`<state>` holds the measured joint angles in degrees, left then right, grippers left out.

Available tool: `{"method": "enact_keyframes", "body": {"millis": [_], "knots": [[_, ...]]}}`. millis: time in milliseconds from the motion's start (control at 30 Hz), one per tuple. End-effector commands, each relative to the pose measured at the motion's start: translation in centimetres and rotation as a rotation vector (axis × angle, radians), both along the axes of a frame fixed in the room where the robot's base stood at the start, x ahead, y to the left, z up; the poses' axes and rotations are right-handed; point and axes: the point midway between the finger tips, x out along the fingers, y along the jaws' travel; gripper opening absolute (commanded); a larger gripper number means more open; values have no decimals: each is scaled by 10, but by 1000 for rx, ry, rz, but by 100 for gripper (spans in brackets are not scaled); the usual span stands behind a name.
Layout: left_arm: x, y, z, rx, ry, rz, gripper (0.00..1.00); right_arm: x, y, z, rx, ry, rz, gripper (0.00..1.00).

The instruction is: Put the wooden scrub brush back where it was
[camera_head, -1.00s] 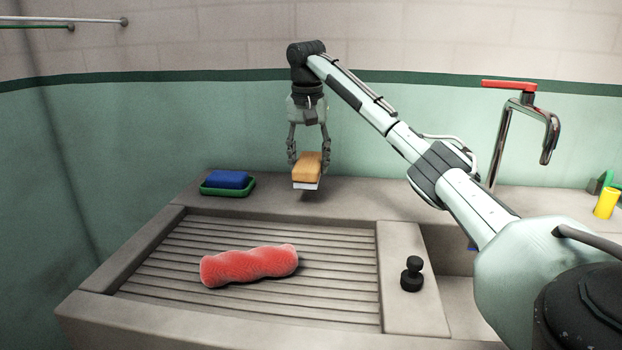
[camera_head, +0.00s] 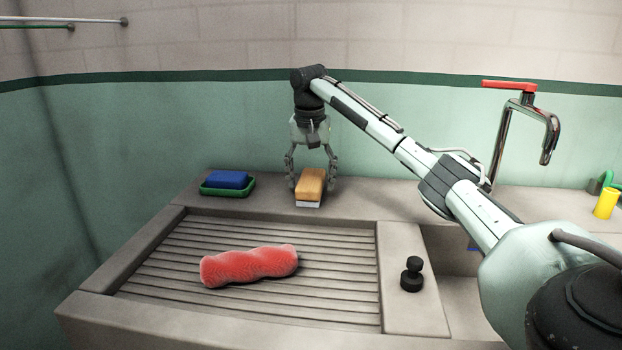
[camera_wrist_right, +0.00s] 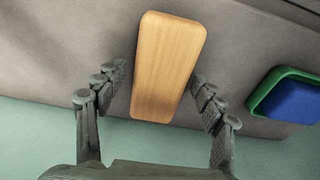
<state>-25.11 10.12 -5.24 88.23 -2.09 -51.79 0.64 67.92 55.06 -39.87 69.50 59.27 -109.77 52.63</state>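The wooden scrub brush (camera_head: 310,184), with a tan wooden top and a pale underside, rests on the back ledge (camera_head: 365,196) of the sink, right of the blue sponge. In the right wrist view the brush (camera_wrist_right: 168,65) lies between the fingers, with a gap on each side. My right gripper (camera_head: 312,180) is open around the brush from above, its fingers spread to either side; it also shows in the right wrist view (camera_wrist_right: 160,78). My left gripper is in neither view.
A blue sponge (camera_head: 226,179) sits in a green dish (camera_head: 240,192) left of the brush. A red, rolled cloth-like thing (camera_head: 249,265) lies on the ribbed drainboard (camera_head: 335,300). A black stopper (camera_head: 411,274), a red-handled tap (camera_head: 508,110) and a yellow cylinder (camera_head: 606,204) are to the right.

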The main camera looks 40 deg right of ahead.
Motion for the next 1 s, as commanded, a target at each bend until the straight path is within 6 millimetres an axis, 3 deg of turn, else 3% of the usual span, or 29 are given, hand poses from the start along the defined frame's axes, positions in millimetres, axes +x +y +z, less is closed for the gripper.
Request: {"method": "enact_keyframes", "body": {"millis": [367, 700, 1000], "knots": [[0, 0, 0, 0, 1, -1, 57, 0, 1, 8, 0, -2, 0, 70], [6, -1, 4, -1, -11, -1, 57, -5, 5, 73, -3, -5, -1, 70], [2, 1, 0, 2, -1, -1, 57, -8, 10, 112, -1, -2, 0, 70]]}}
